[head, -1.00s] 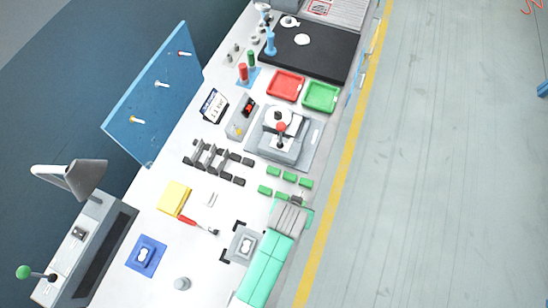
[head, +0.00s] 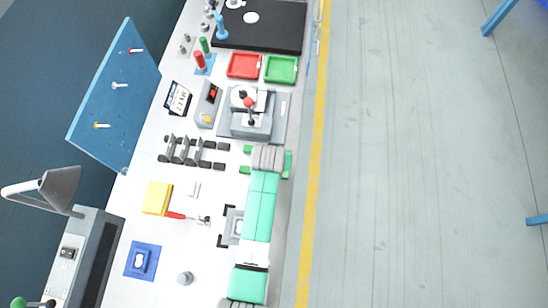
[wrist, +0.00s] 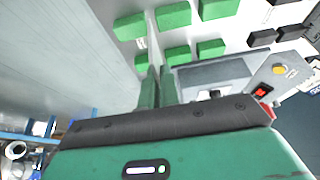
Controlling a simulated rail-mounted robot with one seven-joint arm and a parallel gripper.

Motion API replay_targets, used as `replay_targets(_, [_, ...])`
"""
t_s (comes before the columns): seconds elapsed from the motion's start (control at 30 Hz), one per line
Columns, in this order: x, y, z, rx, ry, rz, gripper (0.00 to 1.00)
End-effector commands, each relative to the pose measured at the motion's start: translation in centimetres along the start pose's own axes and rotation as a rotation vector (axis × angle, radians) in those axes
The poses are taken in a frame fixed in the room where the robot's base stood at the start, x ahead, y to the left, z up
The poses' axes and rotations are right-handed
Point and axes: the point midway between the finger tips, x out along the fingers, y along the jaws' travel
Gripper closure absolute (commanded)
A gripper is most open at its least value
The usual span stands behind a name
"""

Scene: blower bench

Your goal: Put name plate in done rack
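The done rack is a set of green blocks in two rows on the bench; some show beside my gripper in the head view (head: 245,170), and several show in the wrist view (wrist: 174,16). My gripper (wrist: 158,88) is above this rack, its two green fingers close together. A thin pale grey strip, seen nearly edge-on, stands up from between the fingers and looks like the name plate (wrist: 153,42). In the head view my arm hides the fingers and the plate. I cannot tell whether the plate touches the blocks.
A grey press (head: 250,118) with a red knob stands just beyond. Red (head: 243,65) and green trays (head: 281,69) lie farther up. The bench's front edge is close on the right.

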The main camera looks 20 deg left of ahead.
Motion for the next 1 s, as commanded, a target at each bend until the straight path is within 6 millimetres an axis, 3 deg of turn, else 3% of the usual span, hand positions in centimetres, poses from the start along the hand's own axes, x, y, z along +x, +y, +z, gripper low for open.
replay_targets(0.27, [1.0,0.0,-1.7,-0.001,0.001,0.000,1.00])
replay_targets(0.47, [4.0,0.0,-0.3,-0.001,-0.002,0.000,1.00])
replay_targets(0.83, [4.5,0.0,-0.1,-0.001,0.000,0.000,1.00])
replay_targets(0.97, [4.4,0.0,-0.1,-0.001,0.000,0.000,0.75])
replay_targets(1.0, [4.4,0.0,-0.1,-0.001,0.000,0.000,0.75])
